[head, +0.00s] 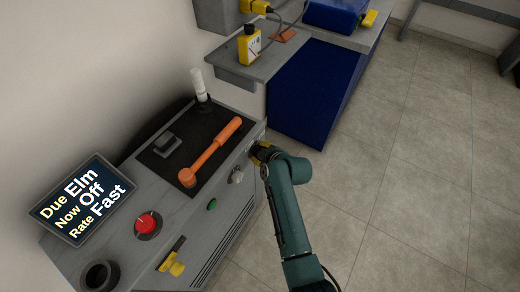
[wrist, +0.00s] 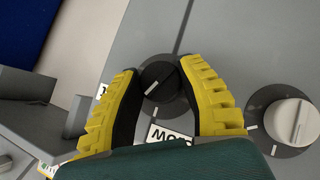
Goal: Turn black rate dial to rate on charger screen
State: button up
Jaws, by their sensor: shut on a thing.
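The charger screen (head: 83,200) at left in the head view reads "Due Elm", "Now Off", "Rate Fast". The black rate dial (wrist: 160,84) sits on the grey panel in the wrist view, with a pale pointer line slanting to the lower left. My gripper (wrist: 160,72) has its two yellow, black-padded fingers on either side of the dial and is shut on it. A label that looks like an upside-down "SLOW" (wrist: 168,136) is partly hidden below the dial. Another label by the left finger is mostly hidden. In the head view my gripper (head: 262,152) hides the dial.
A grey knob (wrist: 290,122) is close on the right in the wrist view.

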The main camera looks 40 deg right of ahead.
jog(key=m+y+b, duration=0.1)
jog(key=g+y+b, duration=0.1)
jog(key=y, duration=0.1)
jog(key=shift+d+f+m, duration=0.1)
jog(key=shift+f+m, duration=0.2)
jog(key=shift+m, duration=0.1)
jog(key=shift+m+g+y+b, duration=0.3)
jog(key=shift+m+y+b, duration=0.2)
jog(key=shift+y+b, duration=0.65)
jog(key=o, duration=1.2)
jog(key=shift+r, duration=0.15)
jog(key=shift+r, duration=0.15)
jog(key=v, duration=1.2)
